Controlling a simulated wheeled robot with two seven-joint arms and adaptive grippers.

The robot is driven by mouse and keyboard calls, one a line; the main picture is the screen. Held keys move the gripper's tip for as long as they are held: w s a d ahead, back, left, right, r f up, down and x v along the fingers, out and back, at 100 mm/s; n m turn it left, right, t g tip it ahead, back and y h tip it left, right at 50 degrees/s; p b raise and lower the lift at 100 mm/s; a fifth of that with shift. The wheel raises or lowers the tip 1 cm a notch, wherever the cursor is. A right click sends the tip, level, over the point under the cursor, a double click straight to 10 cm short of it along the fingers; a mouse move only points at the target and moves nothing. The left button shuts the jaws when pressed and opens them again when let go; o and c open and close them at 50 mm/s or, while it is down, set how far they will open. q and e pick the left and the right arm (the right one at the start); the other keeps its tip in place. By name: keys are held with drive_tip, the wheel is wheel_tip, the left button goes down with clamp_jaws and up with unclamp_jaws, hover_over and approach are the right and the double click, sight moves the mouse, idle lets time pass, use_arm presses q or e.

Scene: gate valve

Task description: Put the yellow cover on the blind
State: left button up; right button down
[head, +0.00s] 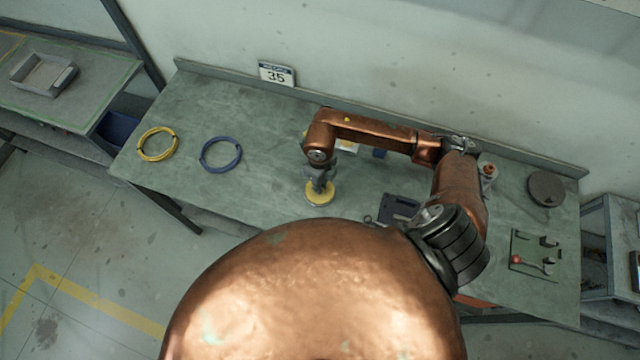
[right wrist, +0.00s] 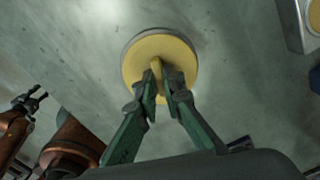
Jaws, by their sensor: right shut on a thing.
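The yellow cover (head: 319,194) is a round disc with an upright tab, over the front middle of the bench. My right gripper (head: 321,182) points down from above and is shut on the tab. In the right wrist view the fingers (right wrist: 164,92) pinch the tab of the yellow cover (right wrist: 184,55). A grey round rim (right wrist: 130,47), seemingly the blind, shows beneath the cover and sticks out at its upper left. I cannot tell whether the cover touches it. A dark gripper at the left of that view, seemingly my left gripper (right wrist: 28,102), is too small to read.
A yellow ring (head: 157,144) and a blue ring (head: 220,154) lie on the bench (head: 255,120) at left. A dark round disc (head: 546,188) and a plate with a red knob (head: 534,255) lie at right. A dark tray (head: 399,208) is near my right arm.

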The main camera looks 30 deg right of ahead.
drive_tip(key=shift+f, duration=0.1)
drive_tip(key=shift+f, duration=0.15)
drive_tip(key=c, duration=2.1)
unclamp_jaws()
drive_tip(key=shift+r, duration=0.35)
wheel_tip(320, 180, up, 12)
drive_tip(key=shift+f+b, duration=0.1)
drive_tip(key=shift+b, duration=0.8)
